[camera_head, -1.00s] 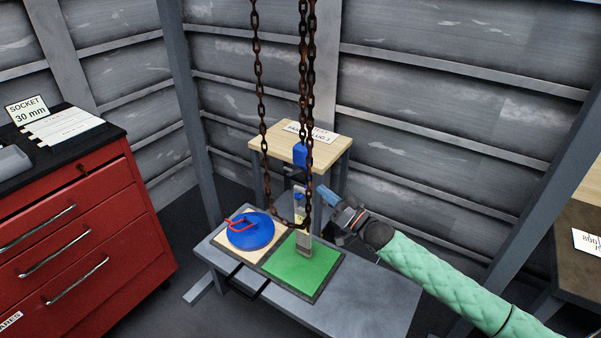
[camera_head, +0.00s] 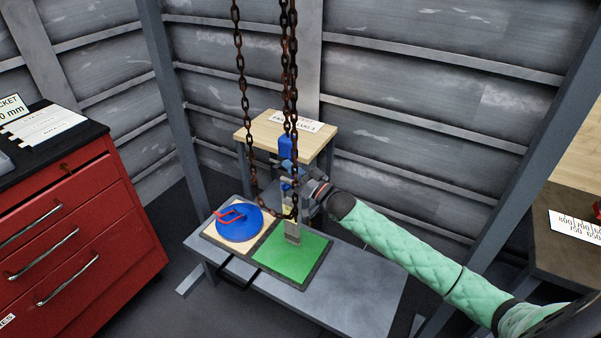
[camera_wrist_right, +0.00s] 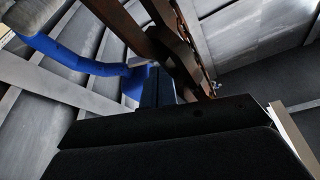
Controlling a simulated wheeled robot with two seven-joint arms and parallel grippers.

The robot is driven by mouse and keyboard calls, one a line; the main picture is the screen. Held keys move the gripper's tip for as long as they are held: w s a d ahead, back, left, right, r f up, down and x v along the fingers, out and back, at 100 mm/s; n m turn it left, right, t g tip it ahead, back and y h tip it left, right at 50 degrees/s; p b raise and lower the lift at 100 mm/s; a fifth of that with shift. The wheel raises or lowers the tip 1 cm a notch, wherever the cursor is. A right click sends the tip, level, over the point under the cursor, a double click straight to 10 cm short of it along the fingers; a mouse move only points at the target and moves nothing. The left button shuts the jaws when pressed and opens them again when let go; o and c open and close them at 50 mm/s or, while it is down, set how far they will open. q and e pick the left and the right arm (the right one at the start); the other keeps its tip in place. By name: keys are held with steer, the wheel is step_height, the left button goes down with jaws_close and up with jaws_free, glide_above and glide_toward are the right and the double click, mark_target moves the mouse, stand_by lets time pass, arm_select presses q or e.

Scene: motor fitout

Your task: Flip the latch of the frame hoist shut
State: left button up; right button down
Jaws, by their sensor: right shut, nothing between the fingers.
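The frame hoist hangs as rusty chains (camera_head: 284,70) with a blue block (camera_head: 286,146) at their lower part. The wrist view shows a large rusty chain link (camera_wrist_right: 165,32) and a blue bar (camera_wrist_right: 65,56) close to the fingers. I cannot tell for certain which part is the latch. My right gripper (camera_head: 290,167) is shut and empty, just below the blue block and beside the chain. Its fingertips (camera_wrist_right: 158,82) lie in front of a blue part in the wrist view; I cannot tell whether they touch it. My left gripper is not in view.
A grey bench (camera_head: 355,280) carries a green pad (camera_head: 290,257) with an upright metal piece (camera_head: 292,233), and a blue disc (camera_head: 240,226) with a red handle. A small wooden-topped table (camera_head: 262,130) stands behind. A red drawer cabinet (camera_head: 90,240) is at left.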

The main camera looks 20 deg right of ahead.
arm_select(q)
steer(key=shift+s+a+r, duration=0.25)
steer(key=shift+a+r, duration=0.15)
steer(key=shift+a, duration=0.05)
arm_select(e)
steer(key=shift+x, duration=1.05)
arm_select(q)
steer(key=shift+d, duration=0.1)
arm_select(e)
steer(key=shift+f, duration=0.1)
